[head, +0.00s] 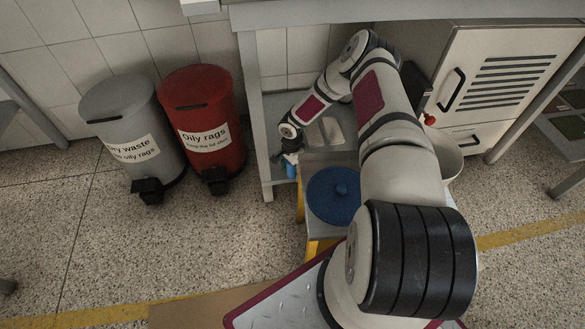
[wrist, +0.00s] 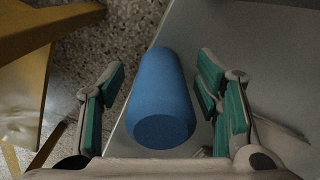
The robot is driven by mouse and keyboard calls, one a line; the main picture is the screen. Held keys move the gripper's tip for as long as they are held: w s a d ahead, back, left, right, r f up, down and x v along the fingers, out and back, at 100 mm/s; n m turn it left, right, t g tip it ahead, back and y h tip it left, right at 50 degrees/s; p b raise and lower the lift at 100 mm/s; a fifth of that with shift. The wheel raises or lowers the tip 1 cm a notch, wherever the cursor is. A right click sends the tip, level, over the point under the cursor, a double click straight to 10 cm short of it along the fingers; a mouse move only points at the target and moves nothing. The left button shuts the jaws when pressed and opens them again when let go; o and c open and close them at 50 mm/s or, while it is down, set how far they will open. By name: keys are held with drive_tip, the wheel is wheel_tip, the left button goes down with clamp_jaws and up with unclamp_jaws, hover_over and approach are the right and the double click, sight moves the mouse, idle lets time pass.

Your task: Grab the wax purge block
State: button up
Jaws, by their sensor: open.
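A plain blue cylinder (wrist: 160,90), which I take to be the wax purge block, is at the edge of a grey surface in the wrist view. One round end faces the camera. My gripper (wrist: 162,66) is open, with green-padded fingers on either side of the cylinder and a visible gap on both sides. In the head view my gripper (head: 290,157) points down at the lower shelf's left end, and a small part of the blue cylinder (head: 291,170) shows just below it. The rest of it is hidden there.
A grey table leg (head: 251,110) stands close left of my gripper. A yellow-legged stand with a round blue lid (head: 333,205) is close in front. A red bin (head: 205,120) and grey bin (head: 130,125) stand left. A vented cabinet (head: 505,75) is right.

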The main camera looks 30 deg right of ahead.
drive_tip(key=c, duration=1.3)
drive_tip(key=shift+r, duration=0.1)
